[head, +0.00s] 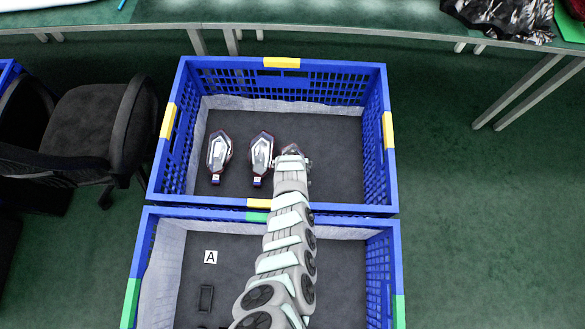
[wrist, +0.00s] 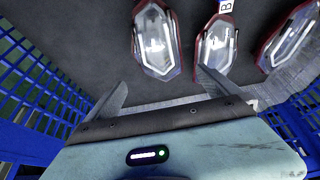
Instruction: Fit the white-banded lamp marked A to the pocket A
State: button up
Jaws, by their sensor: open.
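Three red-rimmed clear lamps lie in the far blue crate: a left lamp (head: 219,152), a middle lamp (head: 261,151) and a right lamp (head: 294,149), partly hidden by my gripper (head: 291,158). In the wrist view my open, empty gripper (wrist: 160,80) has its fingers spread below the left-hand lamp (wrist: 155,42). The middle lamp (wrist: 216,45) bears a tag reading B, and its lower end is near the right finger. No A mark is readable on any lamp. In the near crate a label A (head: 210,257) lies above a dark rectangular pocket (head: 206,298).
The far crate (head: 283,82) has high blue walls with yellow clips; the near crate (head: 144,258) stands against it. A third lamp (wrist: 291,36) lies at the right in the wrist view. The far crate's floor is clear on its right side. A chair (head: 88,125) stands left.

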jog(key=shift+s+f, duration=0.15)
jog(key=shift+f, duration=0.3)
jog(key=b+x, duration=0.5)
jog(key=shift+w+f+b, duration=0.25)
jog(key=shift+f+b, duration=0.15)
jog(key=shift+b, duration=0.25)
jog(key=b+x, duration=0.4)
jog(key=shift+s+d+b, duration=0.2)
jog(key=shift+s+b, duration=0.05)
jog(key=shift+b, duration=0.15)
jog(key=shift+w+f+b, duration=0.2)
jog(key=shift+w+b, duration=0.05)
jog(key=shift+b, duration=0.1)
jog(key=shift+a+r, duration=0.1)
jog(key=shift+c, duration=0.4)
jog(key=c, duration=1.4)
